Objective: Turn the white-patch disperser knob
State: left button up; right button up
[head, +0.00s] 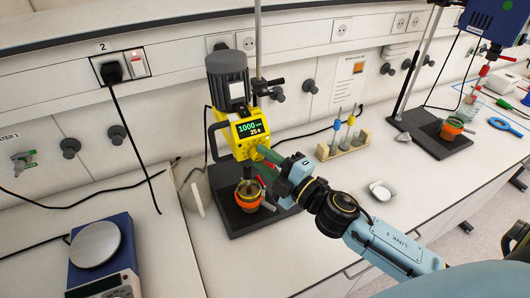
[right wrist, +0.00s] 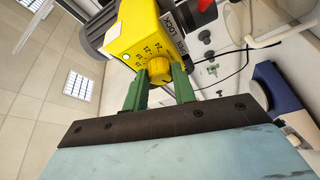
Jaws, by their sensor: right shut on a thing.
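A yellow disperser head (head: 250,132) with a dark grey motor on top stands on a post over a black base. Its display reads 1000 and 25 s. In the right wrist view, the yellow disperser (right wrist: 135,35) has a dial with printed numbers and a yellow round knob (right wrist: 160,68). My right gripper (head: 262,154) reaches the lower front of the head from the right. Its green fingers (right wrist: 159,78) are shut on the knob, one on each side. My left gripper is not in view.
An orange-banded vessel (head: 248,194) stands under the disperser, close below my right gripper. A balance (head: 97,243) is at the lower left. A pipette rack (head: 343,146) and a white dish (head: 382,190) are to the right. A second stand with a blue device (head: 488,20) is farther right.

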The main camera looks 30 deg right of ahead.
jog(key=shift+r+n+g, duration=0.1)
jog(key=shift+n+g, duration=0.2)
jog(key=shift+n, duration=0.5)
jog(key=o, duration=1)
jog(key=shift+b+v, duration=2.2)
jog(key=shift+v, duration=4.5)
jog(key=shift+d, duration=0.1)
